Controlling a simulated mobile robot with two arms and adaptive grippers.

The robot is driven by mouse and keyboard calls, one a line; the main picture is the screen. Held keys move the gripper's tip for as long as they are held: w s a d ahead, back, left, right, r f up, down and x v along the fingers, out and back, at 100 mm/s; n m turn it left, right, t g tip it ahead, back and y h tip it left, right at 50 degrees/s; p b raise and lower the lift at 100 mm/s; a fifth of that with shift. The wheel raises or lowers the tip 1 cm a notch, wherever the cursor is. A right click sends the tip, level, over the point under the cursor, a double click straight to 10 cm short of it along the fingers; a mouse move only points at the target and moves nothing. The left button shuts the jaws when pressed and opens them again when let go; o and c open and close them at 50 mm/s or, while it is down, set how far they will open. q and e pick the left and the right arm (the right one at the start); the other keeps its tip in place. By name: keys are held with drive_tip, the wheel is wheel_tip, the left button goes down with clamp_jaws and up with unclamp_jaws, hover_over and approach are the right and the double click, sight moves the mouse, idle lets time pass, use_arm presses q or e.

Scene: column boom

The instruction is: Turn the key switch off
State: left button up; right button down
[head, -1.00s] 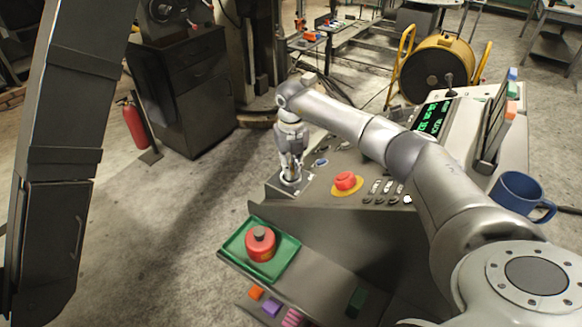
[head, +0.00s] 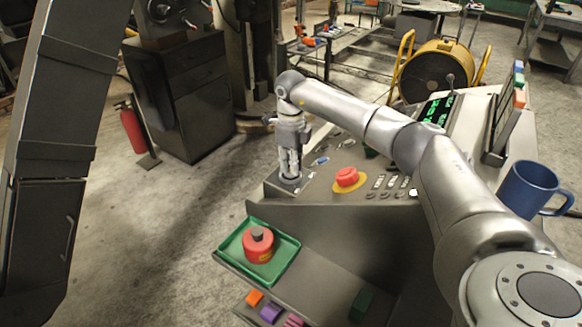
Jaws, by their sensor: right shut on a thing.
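The control console (head: 330,196) has a sloped grey top with a red mushroom button (head: 347,177) on a yellow plate. The key switch (head: 291,183) sits at the console's left front corner, mostly hidden under my right gripper. My right gripper (head: 290,174) points straight down over that corner, its fingers shut on the switch's key. The key itself is too small and covered for me to tell its angle. My left gripper is not in view.
A green tray (head: 284,268) with a red padlock-like canister (head: 258,246) lies on the lower shelf, near coloured blocks (head: 270,311). A blue mug (head: 530,188) stands at the console's right. A green display (head: 436,110) is behind my right arm.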

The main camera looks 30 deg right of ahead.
drive_tip(key=n+b, duration=0.1)
drive_tip(key=n, duration=0.4)
drive_tip(key=shift+w+n, duration=0.1)
drive_tip(key=shift+n, duration=0.3)
drive_tip(key=shift+r, duration=0.1)
idle(0.3)
drive_tip(key=c, duration=1.5)
unclamp_jaws()
wheel_tip(320, 180, up, 12)
drive_tip(key=shift+f, duration=0.1)
